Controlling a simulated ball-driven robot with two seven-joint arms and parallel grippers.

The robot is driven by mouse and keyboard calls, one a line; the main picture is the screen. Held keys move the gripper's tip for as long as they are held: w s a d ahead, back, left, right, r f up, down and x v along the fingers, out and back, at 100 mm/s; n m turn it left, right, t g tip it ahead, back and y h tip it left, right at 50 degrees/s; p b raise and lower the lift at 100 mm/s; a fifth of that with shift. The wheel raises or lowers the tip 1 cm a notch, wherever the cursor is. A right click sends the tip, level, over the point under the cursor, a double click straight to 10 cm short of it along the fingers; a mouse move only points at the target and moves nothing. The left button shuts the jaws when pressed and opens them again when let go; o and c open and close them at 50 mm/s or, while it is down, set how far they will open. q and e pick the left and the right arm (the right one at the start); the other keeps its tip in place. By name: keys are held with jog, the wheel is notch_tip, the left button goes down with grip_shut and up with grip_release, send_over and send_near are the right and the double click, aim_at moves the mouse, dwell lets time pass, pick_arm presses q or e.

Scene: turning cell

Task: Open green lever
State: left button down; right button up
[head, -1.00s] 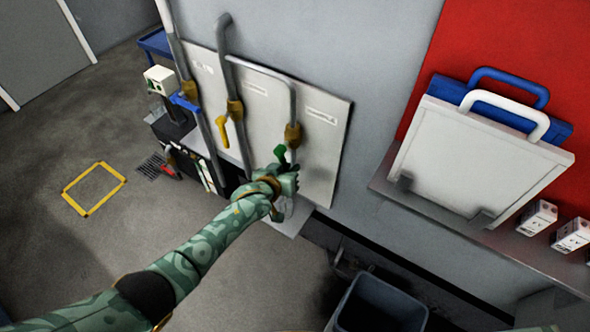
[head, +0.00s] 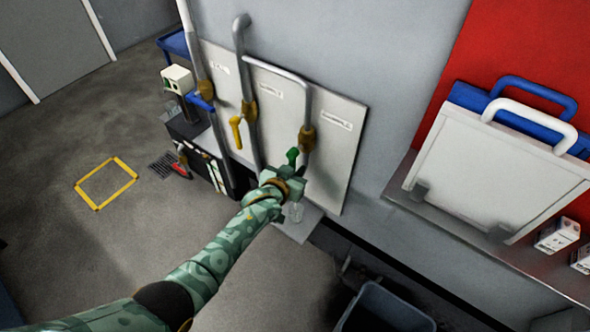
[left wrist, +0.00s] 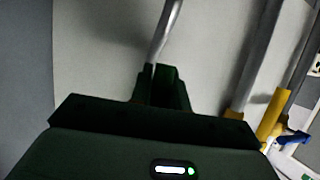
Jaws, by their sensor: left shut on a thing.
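The green lever (head: 292,156) hangs from the brass valve (head: 306,139) on the right pipe, in front of the pale wall panel. My left gripper (head: 287,176) is at the lever, its arm coming in from the lower left. It is shut on the lever, whose upper end shows above the gripper in the head view. In the left wrist view my dark left gripper (left wrist: 160,88) reaches toward the panel and a grey pipe. The lever itself is hard to make out there. My right gripper is not in view.
A yellow lever (head: 236,132) and a blue lever (head: 203,102) sit on the neighbouring pipes to the left. A small shelf (head: 298,228) lies below the gripper. A grey bin (head: 385,308) stands at the lower right. White and blue boards rest on a ledge (head: 460,232) at right.

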pick_arm(q)
jog(key=c, duration=1.3)
grip_release()
jog(key=shift+c, duration=0.2)
jog(key=shift+s+a+r+p, duration=0.15)
jog(key=shift+s+r+p, duration=0.05)
jog(key=shift+s+p, duration=0.1)
jog(key=p+v, duration=0.6)
jog(key=v, duration=0.9)
jog(key=shift+s+a, duration=0.2)
